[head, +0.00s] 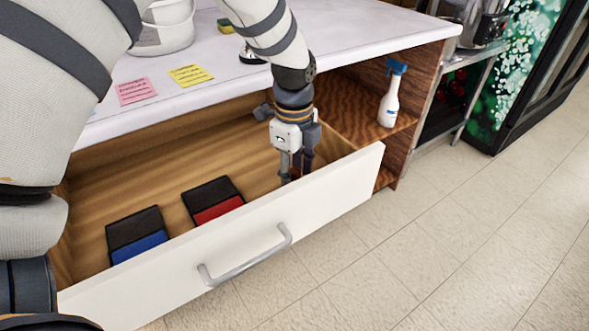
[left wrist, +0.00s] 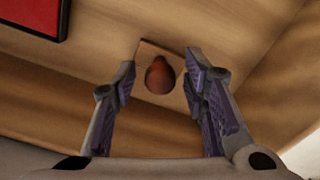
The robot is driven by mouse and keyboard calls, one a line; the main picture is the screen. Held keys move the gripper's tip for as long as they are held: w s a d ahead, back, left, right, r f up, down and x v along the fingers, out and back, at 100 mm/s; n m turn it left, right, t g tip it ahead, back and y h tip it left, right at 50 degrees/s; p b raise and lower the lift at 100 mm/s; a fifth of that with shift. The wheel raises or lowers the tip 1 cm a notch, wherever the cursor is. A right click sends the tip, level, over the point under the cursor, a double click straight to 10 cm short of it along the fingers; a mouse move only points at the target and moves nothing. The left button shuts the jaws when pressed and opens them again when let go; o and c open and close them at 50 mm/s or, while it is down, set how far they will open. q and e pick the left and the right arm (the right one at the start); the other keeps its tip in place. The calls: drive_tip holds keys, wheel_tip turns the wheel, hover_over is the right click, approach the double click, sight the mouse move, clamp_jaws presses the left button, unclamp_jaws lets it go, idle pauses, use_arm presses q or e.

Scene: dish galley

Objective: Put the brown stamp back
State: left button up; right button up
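The brown stamp (left wrist: 160,76) has a rounded reddish-brown handle on a square wooden base and sits on the drawer floor. In the head view only a bit of red shows at the fingertips, the rest hidden by my gripper. My left gripper (head: 296,176) points down into the right end of the open drawer (head: 150,277). In the left wrist view my left gripper (left wrist: 160,64) is open, its fingers on either side of the stamp with gaps. My right gripper is out of view.
Ink pads with a red (head: 217,209) and a blue (head: 139,248) part lie in the drawer. On the counter (head: 345,40) are a pink note (head: 137,91), a yellow note (head: 191,75) and a white tub (head: 165,28). A spray bottle (head: 389,100) stands on the shelf right of the drawer.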

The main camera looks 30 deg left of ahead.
sight(294, 170)
use_arm(q)
wheel_tip(294, 170, up, 12)
drive_tip(key=p, duration=0.1)
drive_tip(key=shift+r, duration=0.2)
idle(0.5)
